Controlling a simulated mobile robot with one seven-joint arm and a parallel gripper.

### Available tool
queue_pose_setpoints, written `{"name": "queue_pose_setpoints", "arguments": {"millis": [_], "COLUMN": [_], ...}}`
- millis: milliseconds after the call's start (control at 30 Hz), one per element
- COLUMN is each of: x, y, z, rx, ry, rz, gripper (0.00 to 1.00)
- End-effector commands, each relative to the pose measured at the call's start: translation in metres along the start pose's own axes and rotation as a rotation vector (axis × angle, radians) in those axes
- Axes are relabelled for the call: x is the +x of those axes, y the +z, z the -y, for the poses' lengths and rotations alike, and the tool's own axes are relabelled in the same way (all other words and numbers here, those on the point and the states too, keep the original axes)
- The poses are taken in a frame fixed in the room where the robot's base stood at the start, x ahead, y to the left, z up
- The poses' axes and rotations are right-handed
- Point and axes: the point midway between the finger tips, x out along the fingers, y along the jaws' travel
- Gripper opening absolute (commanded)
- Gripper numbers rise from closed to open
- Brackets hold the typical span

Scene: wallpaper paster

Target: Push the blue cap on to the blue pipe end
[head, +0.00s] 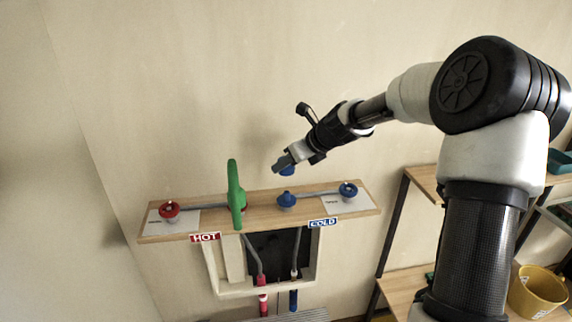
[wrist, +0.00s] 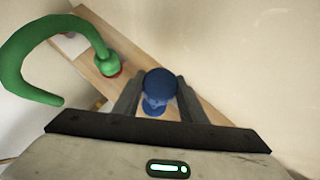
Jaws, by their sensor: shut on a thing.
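My gripper (head: 284,163) is shut on the blue cap (head: 288,171), which shows as a round blue top between the two fingers in the wrist view (wrist: 160,82). The cap is held in the air above the wooden board, apart from it. The blue pipe end (head: 287,199) stands on the board almost straight below the cap, with a clear gap between them in the head view. In the wrist view, a blue piece (wrist: 152,106) shows just below the cap, partly hidden by it. The cap's underside is hidden.
A tall green curved spout (head: 236,195) rises from the board left of the pipe end. A blue knob (head: 348,189) is to the right, a red knob (head: 169,208) at the far left. HOT (head: 205,237) and COLD (head: 323,222) labels mark the front edge. A wall stands behind.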

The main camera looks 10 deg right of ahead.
Motion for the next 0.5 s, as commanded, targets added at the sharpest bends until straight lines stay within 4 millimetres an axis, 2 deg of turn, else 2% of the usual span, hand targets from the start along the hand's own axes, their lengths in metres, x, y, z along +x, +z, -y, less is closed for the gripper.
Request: {"name": "queue_pose_setpoints", "arguments": {"millis": [300, 500], "x": [-0.001, 0.011], "y": [-0.001, -0.012], "z": [0.0, 0.0], "rx": [-0.001, 0.0], "ry": [-0.001, 0.0], "rz": [0.0, 0.001], "gripper": [0.16, 0.16]}}
